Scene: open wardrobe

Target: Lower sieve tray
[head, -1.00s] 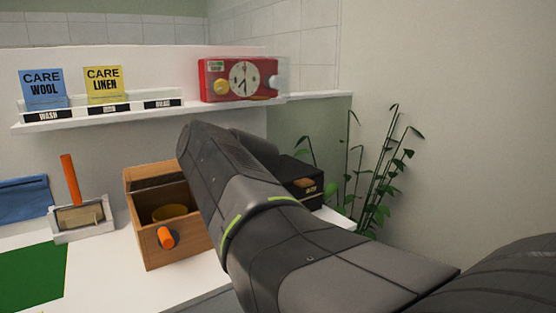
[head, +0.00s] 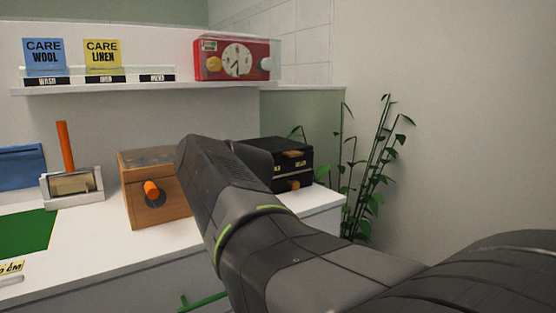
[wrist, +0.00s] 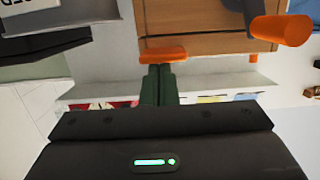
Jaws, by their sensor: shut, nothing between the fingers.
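A wooden box (head: 168,203) with an orange knob (head: 152,191) on its front stands on the white counter. Its top looks flat and greyish in the head view. I cannot clearly make out a sieve tray in or on it. The wrist view is upside down and shows the wooden front (wrist: 205,20), the orange knob (wrist: 280,30) and an orange tab (wrist: 163,55) at the box's top edge. My gripper (wrist: 158,72) is shut and empty, its dark green fingers right at this tab. I cannot tell whether they touch. My arm hides the gripper in the head view.
A pale framed holder (head: 73,187) with an upright orange handle stands left of the box. A black case (head: 285,165) stands to the right, partly behind my arm. A shelf above holds care cards and a red timer (head: 237,60). A plant (head: 372,170) stands at the right.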

